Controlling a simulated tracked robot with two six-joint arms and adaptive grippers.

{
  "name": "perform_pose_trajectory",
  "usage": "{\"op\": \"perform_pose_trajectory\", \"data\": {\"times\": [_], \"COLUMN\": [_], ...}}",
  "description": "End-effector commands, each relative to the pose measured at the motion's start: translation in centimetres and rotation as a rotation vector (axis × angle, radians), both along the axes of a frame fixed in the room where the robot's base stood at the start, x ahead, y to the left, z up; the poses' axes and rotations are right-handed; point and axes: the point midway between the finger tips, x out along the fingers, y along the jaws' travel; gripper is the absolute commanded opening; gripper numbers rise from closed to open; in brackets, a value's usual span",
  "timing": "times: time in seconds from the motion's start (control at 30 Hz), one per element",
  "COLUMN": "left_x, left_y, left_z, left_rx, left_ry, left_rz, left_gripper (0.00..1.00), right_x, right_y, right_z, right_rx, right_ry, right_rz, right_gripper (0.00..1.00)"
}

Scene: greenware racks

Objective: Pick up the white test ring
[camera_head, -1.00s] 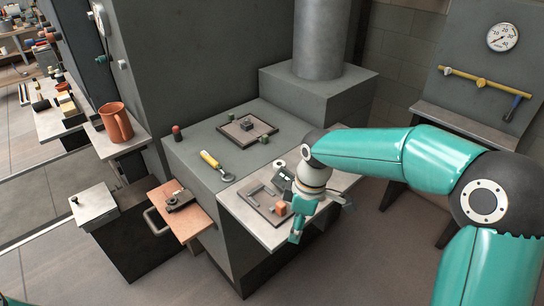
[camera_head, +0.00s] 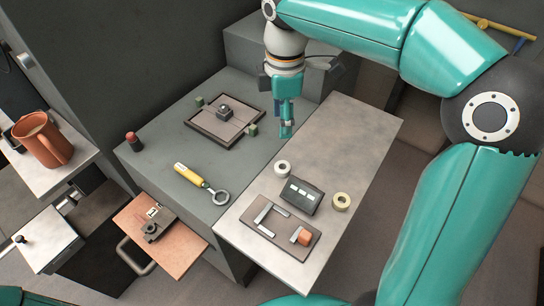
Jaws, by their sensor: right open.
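The white test ring (camera_head: 282,168) lies flat on the pale worktop, near its left edge. It is a small white ring with a dark hole. My right gripper (camera_head: 286,134) points down above and just behind the ring in the picture, apart from it. Its jaws are open and look empty, though the gap between the fingers is hard to see from here. A cream-yellow ring (camera_head: 341,202) lies farther right on the same worktop. My left gripper is not in view.
A dark block with pale slots (camera_head: 301,195) stands between the rings. A yellow-handled tool (camera_head: 190,174) and a square frame (camera_head: 209,137) lie on the grey bench. The worktop's far right is clear.

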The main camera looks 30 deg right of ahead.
Motion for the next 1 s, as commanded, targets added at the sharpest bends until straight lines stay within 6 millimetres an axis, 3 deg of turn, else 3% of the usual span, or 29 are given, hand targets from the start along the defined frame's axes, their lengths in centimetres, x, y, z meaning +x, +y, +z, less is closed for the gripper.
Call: {"op": "perform_pose_trajectory", "data": {"times": [0.5,0.83,1.0], "left_x": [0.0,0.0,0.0], "left_y": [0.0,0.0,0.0], "left_z": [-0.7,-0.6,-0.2], "left_rx": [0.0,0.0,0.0], "left_ry": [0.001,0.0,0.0], "left_rz": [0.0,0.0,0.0], "left_gripper": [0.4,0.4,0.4], "right_x": [0.1,0.2,0.2], "right_y": [0.2,0.0,-0.4], "right_z": [-9.7,-12.0,-14.4], "right_rx": [-0.001,0.0,0.001], "right_ry": [0.005,0.004,0.006], "right_rz": [0.007,0.007,0.007], "right_gripper": [0.55,0.55,0.55]}}
